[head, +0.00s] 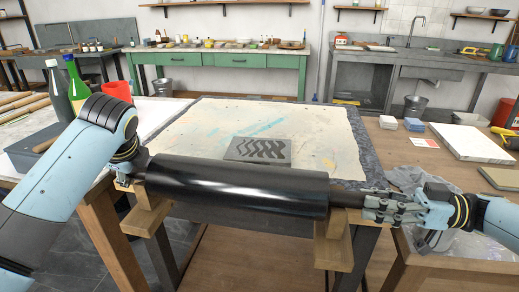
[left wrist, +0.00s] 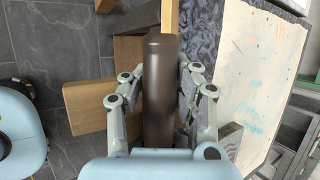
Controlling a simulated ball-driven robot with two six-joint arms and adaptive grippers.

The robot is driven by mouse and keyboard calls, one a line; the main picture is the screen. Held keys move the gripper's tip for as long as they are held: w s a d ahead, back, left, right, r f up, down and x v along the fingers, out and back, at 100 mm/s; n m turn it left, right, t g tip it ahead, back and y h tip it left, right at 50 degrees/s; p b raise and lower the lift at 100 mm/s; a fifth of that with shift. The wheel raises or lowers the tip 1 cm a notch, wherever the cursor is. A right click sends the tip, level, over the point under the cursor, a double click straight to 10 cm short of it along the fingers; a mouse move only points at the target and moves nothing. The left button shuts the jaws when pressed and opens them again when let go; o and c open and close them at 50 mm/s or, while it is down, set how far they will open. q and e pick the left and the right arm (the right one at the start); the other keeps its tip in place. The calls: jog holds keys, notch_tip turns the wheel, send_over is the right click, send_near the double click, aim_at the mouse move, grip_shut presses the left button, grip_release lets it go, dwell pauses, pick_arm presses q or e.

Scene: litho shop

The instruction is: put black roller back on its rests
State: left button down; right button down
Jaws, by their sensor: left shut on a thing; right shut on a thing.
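The black roller (head: 240,187) lies level across the front of the stone table. Its dark brown handle (left wrist: 160,95) runs between my left gripper's fingers in the left wrist view. My left gripper (head: 130,170) is shut on the handle at the roller's left end; it also shows in the left wrist view (left wrist: 159,85). My right gripper (head: 372,205) is shut on the right handle (head: 346,197). A wooden rest (head: 147,220) is under the left end and another wooden rest (head: 333,245) under the right handle. I cannot tell whether the handles touch the rests.
A pale litho stone (head: 200,125) with a grey patterned block (head: 258,149) lies just behind the roller. Bottles (head: 75,85) and a red container (head: 116,91) stand at left. Small blocks and a white slab (head: 470,143) lie on the right table.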

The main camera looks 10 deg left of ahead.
pick_arm(q)
jog(key=shift+a+r, duration=0.1)
jog(key=c, duration=0.9)
grip_release()
jog(key=shift+c, duration=0.2)
pick_arm(e)
jog(key=shift+f, duration=0.1)
pick_arm(q)
jog(key=shift+s+f, duration=0.1)
jog(key=shift+f, duration=0.15)
pick_arm(e)
jog(key=c, duration=1.3)
grip_release()
jog(key=shift+s+f, duration=0.1)
jog(key=o, duration=0.4)
pick_arm(q)
jog(key=shift+r, duration=0.1)
jog(key=shift+d+r, duration=0.2)
pick_arm(e)
jog(key=shift+r, duration=0.2)
pick_arm(q)
jog(key=v, duration=1.1)
jog(key=shift+s, duration=0.2)
pick_arm(e)
notch_tip(320, 180, up, 10)
jog(key=shift+f, duration=0.1)
